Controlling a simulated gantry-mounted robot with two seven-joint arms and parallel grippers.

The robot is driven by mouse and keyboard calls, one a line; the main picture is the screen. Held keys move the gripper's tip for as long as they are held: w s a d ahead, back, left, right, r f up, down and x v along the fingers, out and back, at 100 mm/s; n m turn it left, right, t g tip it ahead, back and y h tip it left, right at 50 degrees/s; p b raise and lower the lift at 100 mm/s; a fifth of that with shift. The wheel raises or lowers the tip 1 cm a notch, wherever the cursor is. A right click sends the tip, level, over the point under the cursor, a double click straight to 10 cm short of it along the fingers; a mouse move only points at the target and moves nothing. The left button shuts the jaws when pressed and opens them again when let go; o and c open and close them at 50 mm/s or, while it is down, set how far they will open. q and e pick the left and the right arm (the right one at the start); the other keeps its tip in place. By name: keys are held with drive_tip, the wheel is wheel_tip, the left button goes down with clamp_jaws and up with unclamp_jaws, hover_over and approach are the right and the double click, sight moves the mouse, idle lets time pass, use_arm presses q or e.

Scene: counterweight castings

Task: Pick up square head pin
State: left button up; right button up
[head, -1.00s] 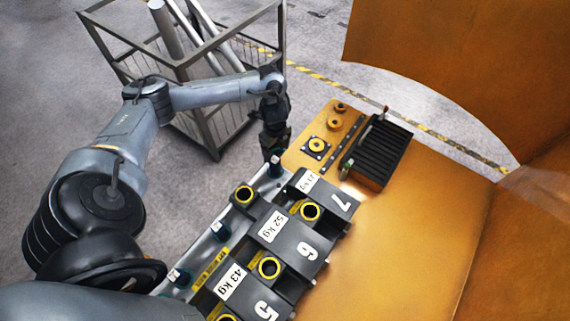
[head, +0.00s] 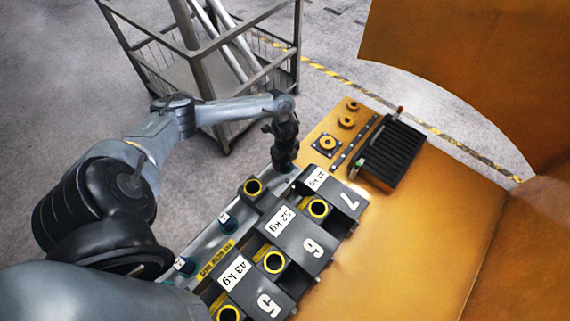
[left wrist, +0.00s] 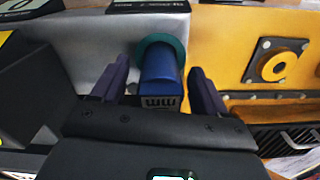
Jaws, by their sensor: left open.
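A blue pin (left wrist: 160,75) with a teal collar (left wrist: 172,45) stands on the grey rail, seen in the left wrist view. My left gripper (left wrist: 158,92) is open, with one finger on each side of the pin. Small gaps show between pin and fingers. In the head view my left gripper (head: 283,164) points down at the far end of the rail and hides this pin. Two similar teal-collared pins, a middle one (head: 227,222) and a nearer one (head: 185,265), stand along the rail. My right gripper is out of view.
Numbered black castings, including the one marked 7 (head: 348,201) and the one marked 6 (head: 312,248), sit right beside the rail. A ribbed black block (head: 395,155) and yellow round fittings (head: 327,143) lie beyond. A metal cage (head: 210,75) stands behind my left arm.

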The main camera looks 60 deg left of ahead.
use_arm(q)
drive_tip(key=shift+c, duration=0.3)
clamp_jaws()
idle(0.3)
wheel_tip(320, 180, up, 8)
drive_tip(key=shift+w+f, duration=0.1)
wheel_tip(320, 180, up, 12)
drive_tip(key=p, duration=0.6)
idle(0.3)
